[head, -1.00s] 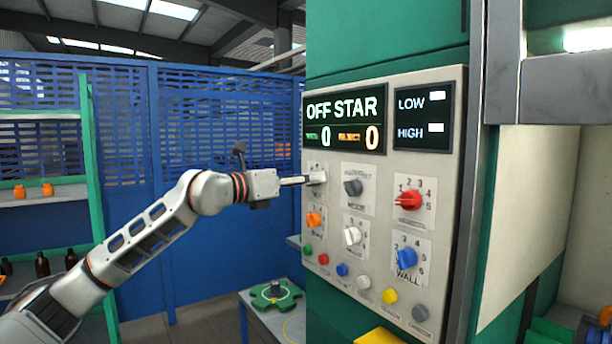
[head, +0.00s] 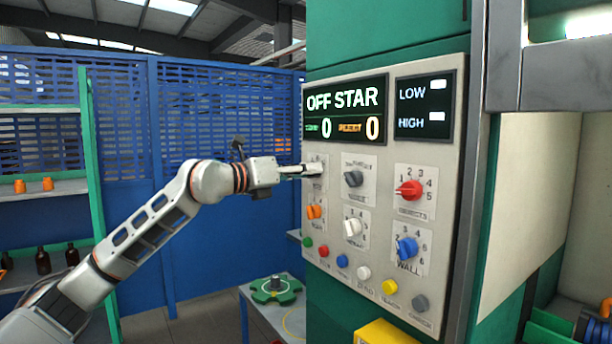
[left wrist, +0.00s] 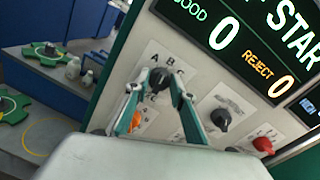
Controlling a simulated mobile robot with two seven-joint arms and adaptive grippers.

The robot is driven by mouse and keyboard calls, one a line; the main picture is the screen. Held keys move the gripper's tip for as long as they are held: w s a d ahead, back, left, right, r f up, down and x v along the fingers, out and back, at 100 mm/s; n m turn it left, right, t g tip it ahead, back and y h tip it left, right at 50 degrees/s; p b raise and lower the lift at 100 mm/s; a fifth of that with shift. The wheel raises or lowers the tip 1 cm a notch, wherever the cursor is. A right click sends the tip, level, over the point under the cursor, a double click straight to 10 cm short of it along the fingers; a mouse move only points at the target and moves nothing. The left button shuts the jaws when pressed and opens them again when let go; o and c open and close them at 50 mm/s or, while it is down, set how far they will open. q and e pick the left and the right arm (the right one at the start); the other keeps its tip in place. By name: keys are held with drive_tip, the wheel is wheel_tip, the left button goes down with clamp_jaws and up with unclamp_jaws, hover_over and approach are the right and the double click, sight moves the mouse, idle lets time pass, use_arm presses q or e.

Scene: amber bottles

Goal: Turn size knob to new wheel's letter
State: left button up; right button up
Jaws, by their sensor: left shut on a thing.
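The size knob (left wrist: 159,78) is a dark knob at the upper left of the control panel (head: 385,165). Letters A, B and C ring it in the left wrist view; which one it points at is not clear. My left gripper (left wrist: 158,88) is shut on this knob, one finger on each side. In the head view the left gripper (head: 312,171) hides most of the knob. My right gripper is not in view.
A grey knob (head: 353,179) sits close right of the held knob, and an orange knob (head: 314,212) below it. Red, white and blue knobs and several buttons fill the panel. The display (head: 345,110) reads OFF STAR. Shelves with bottles stand at left.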

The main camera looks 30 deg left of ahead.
use_arm(q)
drive_tip(key=shift+a+r+n+g+b, duration=0.1)
drive_tip(key=shift+n+g+b, duration=0.4)
drive_tip(key=shift+n, duration=2.9)
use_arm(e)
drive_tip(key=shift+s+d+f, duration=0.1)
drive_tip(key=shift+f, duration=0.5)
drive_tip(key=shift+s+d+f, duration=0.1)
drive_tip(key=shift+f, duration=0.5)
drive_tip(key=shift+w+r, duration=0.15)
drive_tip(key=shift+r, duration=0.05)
use_arm(q)
drive_tip(key=o, duration=1.1)
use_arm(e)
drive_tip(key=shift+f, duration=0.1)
